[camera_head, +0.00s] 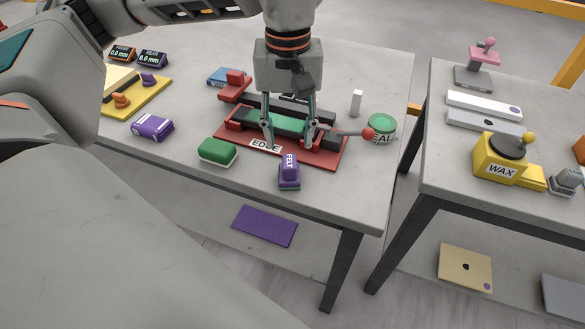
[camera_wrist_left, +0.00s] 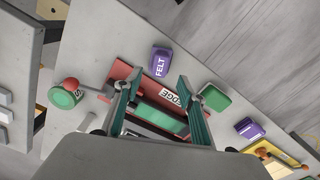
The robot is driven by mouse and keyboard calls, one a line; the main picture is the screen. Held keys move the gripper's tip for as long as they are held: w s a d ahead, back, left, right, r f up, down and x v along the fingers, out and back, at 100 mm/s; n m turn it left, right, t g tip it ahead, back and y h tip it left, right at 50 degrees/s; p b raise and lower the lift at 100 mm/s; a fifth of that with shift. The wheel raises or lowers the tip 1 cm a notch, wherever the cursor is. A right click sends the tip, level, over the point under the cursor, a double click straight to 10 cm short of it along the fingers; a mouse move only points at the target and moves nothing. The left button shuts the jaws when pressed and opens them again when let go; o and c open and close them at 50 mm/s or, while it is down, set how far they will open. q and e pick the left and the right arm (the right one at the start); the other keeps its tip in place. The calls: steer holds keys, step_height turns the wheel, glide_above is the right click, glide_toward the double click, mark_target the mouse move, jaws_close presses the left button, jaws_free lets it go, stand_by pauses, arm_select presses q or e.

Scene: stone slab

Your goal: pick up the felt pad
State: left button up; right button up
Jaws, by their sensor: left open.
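The felt pad (camera_head: 289,172) is a small purple block with a white FELT label. It sits on the slab table near its front edge, just in front of the red EDGE base. In the left wrist view the felt pad (camera_wrist_left: 161,61) lies beyond the fingertips, clear of them. My left gripper (camera_head: 290,138) points down over the red base (camera_head: 328,158), behind the felt pad. In the left wrist view the left gripper (camera_wrist_left: 155,84) has its fingers wide apart, with nothing held between them. My right gripper is not in view.
A green block (camera_head: 217,152) stands left of the felt pad, and a purple box (camera_head: 152,127) farther left. A green SEAL tin (camera_head: 382,129) and a red-knobbed lever (camera_head: 367,133) are to the right. A second table with a yellow WAX pot (camera_head: 500,168) stands across a gap.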

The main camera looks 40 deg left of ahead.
mark_target(289, 161)
arm_select(q)
step_height(289, 161, down, 8)
steer(key=shift+r+b, duration=0.15)
steer(key=shift+b, duration=0.45)
jaws_close()
